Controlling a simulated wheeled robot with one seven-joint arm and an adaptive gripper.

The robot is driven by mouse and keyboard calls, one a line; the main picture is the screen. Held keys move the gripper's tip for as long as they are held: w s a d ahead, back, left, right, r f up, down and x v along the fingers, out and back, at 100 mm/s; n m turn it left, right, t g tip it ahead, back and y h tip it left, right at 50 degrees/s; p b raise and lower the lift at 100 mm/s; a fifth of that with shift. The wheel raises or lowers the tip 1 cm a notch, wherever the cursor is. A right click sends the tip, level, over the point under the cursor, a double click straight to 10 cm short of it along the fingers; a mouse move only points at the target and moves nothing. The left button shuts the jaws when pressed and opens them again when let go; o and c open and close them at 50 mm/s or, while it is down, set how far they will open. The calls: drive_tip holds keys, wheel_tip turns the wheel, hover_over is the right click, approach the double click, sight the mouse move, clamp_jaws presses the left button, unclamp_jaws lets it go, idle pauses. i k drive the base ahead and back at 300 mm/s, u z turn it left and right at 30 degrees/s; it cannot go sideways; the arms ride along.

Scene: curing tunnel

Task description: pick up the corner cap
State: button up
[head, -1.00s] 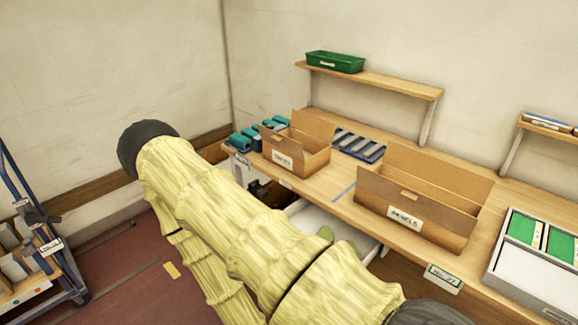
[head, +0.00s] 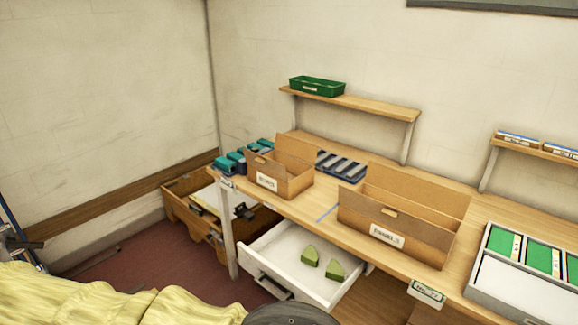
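Two small green wedge-shaped pieces lie apart in an open white drawer (head: 290,243) under the bench; they look like corner caps. One green piece (head: 310,256) is on the left, the other green piece (head: 336,271) is nearer and to the right. I cannot tell from the picture which one the task means. My gripper is out of view; only my yellow-sleeved arm and a dark joint show along the bottom left edge.
The wooden bench (head: 325,212) bears a small cardboard box (head: 283,183), a larger cardboard box (head: 385,232), a dark slotted tray (head: 341,166) and a grey tray (head: 520,293). A wooden crate (head: 185,208) stands at left. A shelf holds a green bin (head: 317,87).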

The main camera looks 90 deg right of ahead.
sight(334, 272)
drive_tip(key=u, duration=0.05)
drive_tip(key=k, duration=1.15)
drive_tip(key=z, duration=1.5)
